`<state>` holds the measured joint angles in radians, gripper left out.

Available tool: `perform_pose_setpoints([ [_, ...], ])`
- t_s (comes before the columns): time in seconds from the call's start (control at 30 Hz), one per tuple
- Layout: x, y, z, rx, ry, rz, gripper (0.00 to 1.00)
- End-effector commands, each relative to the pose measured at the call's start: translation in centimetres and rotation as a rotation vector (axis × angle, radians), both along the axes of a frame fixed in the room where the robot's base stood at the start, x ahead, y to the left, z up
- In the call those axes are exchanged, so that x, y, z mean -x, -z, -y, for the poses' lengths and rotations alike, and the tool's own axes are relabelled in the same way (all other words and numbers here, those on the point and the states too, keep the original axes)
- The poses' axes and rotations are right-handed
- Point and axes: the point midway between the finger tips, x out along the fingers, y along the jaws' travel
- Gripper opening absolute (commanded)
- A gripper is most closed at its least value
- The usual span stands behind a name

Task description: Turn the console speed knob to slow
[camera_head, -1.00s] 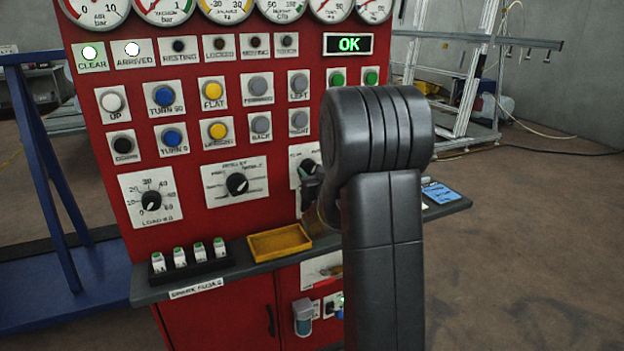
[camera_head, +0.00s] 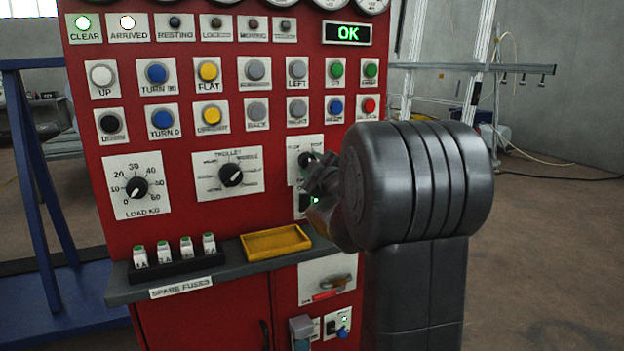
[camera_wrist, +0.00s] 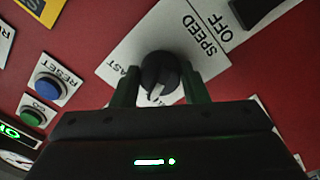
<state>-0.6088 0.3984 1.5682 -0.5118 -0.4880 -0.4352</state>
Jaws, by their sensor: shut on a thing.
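The speed knob (camera_wrist: 160,72) is black and round with a white pointer mark, on a white plate (camera_wrist: 150,40) lettered SPEED. In the wrist view my gripper (camera_wrist: 159,88) has one green finger on each side of the knob and is shut on it. The mark points toward the bottom of that view, tilted slightly left. Part of FAST shows left of the knob; no slow label is readable. In the head view the knob (camera_head: 306,158) is partly hidden by my gripper (camera_head: 317,172).
A reset button (camera_wrist: 47,86) sits left of the knob in the wrist view. Left of my gripper are the trolley knob (camera_head: 231,174) and load knob (camera_head: 137,187). A ledge (camera_head: 225,277) below holds a yellow tray (camera_head: 276,243) and spare fuses.

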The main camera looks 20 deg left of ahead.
Motion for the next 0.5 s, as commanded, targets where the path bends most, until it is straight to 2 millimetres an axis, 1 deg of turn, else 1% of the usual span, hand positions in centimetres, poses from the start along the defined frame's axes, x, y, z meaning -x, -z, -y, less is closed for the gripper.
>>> perform_pose_setpoints([
  [0.03, -0.01, 0.40, 0.05, 0.021, 0.000, 0.026, 0.17],
  [0.23, -0.06, 0.20, 0.06, 0.095, 0.001, 0.111, 0.17],
  [0.5, -0.08, 0.06, 0.07, 0.143, 0.000, 0.166, 0.17],
])
